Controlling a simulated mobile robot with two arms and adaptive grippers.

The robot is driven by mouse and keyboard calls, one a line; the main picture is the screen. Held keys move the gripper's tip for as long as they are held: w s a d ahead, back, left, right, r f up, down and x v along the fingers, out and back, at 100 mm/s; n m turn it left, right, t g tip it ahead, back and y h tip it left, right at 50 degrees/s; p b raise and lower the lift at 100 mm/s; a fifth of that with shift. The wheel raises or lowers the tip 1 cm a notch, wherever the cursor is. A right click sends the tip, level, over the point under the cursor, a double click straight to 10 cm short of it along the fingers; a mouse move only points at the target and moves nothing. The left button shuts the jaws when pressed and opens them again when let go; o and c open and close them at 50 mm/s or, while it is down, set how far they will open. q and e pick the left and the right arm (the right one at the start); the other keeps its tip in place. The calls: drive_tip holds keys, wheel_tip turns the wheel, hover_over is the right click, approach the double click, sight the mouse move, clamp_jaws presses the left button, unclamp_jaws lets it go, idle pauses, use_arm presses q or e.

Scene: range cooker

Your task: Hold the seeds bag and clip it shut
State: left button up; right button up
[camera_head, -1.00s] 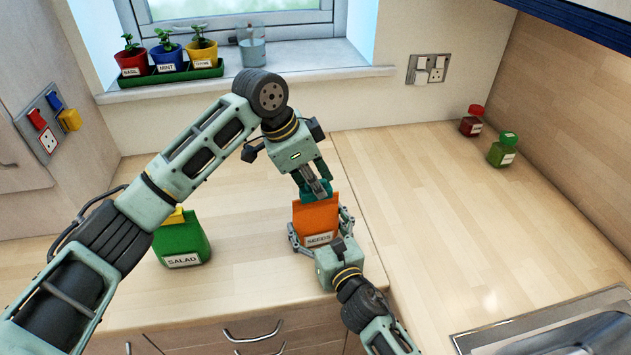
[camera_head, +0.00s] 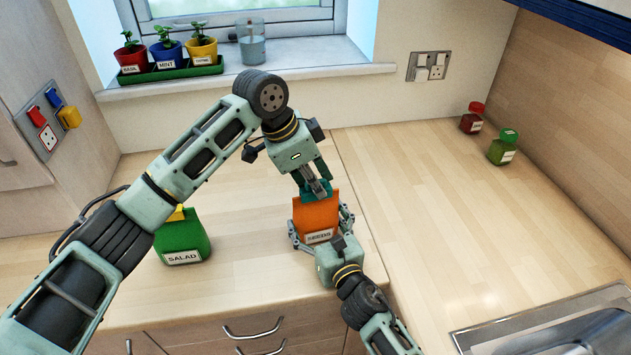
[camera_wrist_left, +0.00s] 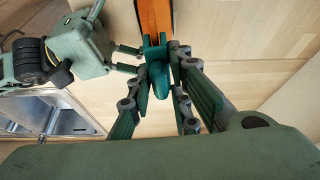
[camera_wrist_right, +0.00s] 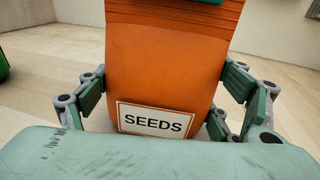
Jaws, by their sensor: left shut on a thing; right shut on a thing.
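The orange seeds bag (camera_head: 316,215) stands upright on the counter with its SEEDS label facing my right arm. My right gripper (camera_head: 320,225) is shut on its lower part, one finger on each side; the right wrist view shows the bag (camera_wrist_right: 165,65) between the fingers. My left gripper (camera_head: 317,188) is above the bag, shut on a teal clip (camera_wrist_left: 158,75). The clip is at the bag's top edge, and a bit of it shows over the bag top in the right wrist view (camera_wrist_right: 208,2). How far its jaws enclose the bag top is hard to tell.
A green SALAD bag (camera_head: 182,238) with a yellow clip stands to the left. A metal sink (camera_head: 560,325) is at lower right.

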sight(324, 179)
use_arm(q)
drive_tip(key=shift+f, duration=0.5)
idle(0.7)
drive_tip(key=o, duration=0.9)
drive_tip(key=shift+o, duration=0.8)
drive_tip(key=o, duration=0.4)
drive_tip(key=shift+c, duration=0.2)
drive_tip(key=shift+r, duration=3)
drive_tip(key=shift+c, duration=0.3)
clamp_jaws()
